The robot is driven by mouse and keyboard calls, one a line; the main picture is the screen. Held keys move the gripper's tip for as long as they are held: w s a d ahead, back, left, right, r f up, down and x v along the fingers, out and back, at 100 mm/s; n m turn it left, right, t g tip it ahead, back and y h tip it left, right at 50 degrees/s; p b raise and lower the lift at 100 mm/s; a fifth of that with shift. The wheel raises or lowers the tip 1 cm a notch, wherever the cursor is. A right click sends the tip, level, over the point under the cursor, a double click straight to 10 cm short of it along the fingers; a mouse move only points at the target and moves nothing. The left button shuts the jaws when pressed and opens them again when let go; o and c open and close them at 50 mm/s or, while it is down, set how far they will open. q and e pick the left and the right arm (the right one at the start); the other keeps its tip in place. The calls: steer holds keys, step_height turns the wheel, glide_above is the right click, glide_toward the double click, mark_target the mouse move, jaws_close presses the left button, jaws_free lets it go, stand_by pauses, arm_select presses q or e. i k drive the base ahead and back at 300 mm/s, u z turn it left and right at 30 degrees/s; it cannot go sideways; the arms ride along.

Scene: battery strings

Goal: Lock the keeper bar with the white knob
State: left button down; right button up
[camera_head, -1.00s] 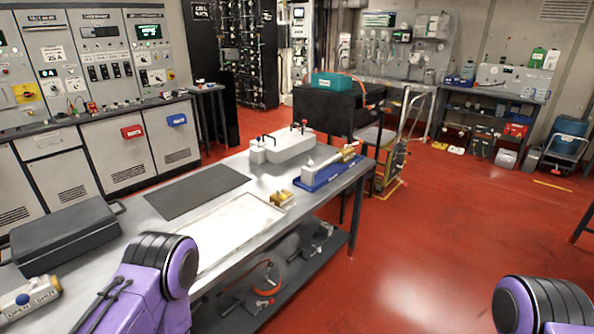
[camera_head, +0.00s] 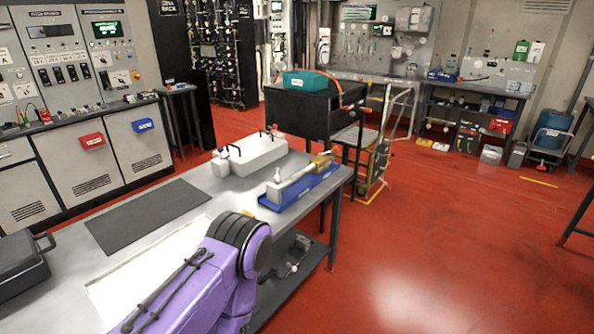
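A blue tray (camera_head: 331,184) lies on the workbench near its right end. In it lies a long grey bar-like piece (camera_head: 301,180) with a brass-coloured part (camera_head: 321,161) at its far end. A small white knob-like piece (camera_head: 277,176) stands at the near end of the grey piece. I cannot tell for sure that these are the keeper bar and its knob. Neither gripper shows.
A white block (camera_head: 258,153) with dark handles stands behind the tray. A dark mat (camera_head: 148,214) and a white sheet (camera_head: 140,270) lie on the grey bench (camera_head: 70,247). A dark case (camera_head: 21,268) is at left. A black cart (camera_head: 312,106) stands behind; red floor is open at right.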

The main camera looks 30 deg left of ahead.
mark_target(277, 178)
steer(key=u, duration=0.3)
steer(key=i, duration=0.75)
steer(key=u, duration=0.55)
